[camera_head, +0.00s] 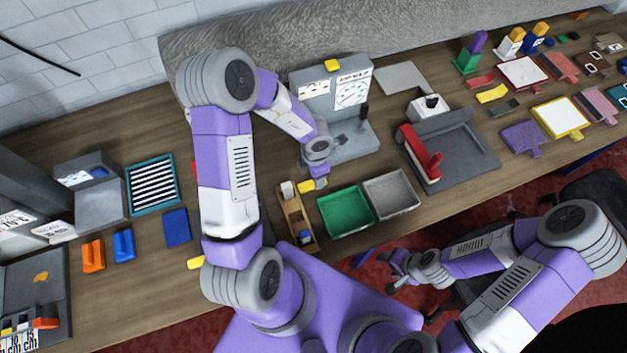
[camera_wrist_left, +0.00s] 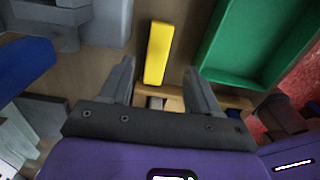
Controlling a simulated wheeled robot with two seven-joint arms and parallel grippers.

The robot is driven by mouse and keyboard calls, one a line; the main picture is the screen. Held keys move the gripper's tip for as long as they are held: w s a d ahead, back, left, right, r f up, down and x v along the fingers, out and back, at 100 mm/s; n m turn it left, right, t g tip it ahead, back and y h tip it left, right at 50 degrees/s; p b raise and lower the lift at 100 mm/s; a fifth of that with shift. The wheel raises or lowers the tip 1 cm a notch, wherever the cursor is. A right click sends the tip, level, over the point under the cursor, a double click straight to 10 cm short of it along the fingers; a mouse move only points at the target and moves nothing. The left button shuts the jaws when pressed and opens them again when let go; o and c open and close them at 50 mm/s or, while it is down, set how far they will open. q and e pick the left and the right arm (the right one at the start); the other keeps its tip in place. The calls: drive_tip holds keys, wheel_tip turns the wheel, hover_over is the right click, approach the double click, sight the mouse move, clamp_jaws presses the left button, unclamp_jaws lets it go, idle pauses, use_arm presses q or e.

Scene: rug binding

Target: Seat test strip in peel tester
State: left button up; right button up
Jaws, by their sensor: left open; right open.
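The peel tester (camera_head: 346,93) is likely the grey machine with dial panels at the back middle; its base is partly hidden by my left arm. A yellow strip (camera_head: 306,186), likely the test strip, is at a small wooden rack (camera_head: 296,214) in front of the tester. In the left wrist view, the yellow strip (camera_wrist_left: 158,53) lies between the open fingers of my left gripper (camera_wrist_left: 158,70), with gaps on both sides. In the head view my left gripper (camera_head: 317,170) is just above the rack. My right gripper (camera_head: 393,272) is open and empty, off the table's front edge.
A green tray (camera_head: 345,211) and a grey tray (camera_head: 391,194) stand right of the rack. A grey device with a red lever (camera_head: 420,152) is farther right. A blue block (camera_head: 177,228) and a striped board (camera_head: 153,185) lie left.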

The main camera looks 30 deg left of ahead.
sight(312, 183)
use_arm(q)
drive_tip(key=f, duration=0.1)
drive_tip(key=f+b, duration=0.1)
drive_tip(key=f, duration=0.3)
drive_tip(key=shift+s+a+f+b, duration=0.2)
drive_tip(key=shift+a+b, duration=0.2)
drive_tip(key=shift+c, duration=0.3)
drive_tip(key=shift+r, duration=0.1)
drive_tip(key=c, duration=1.1)
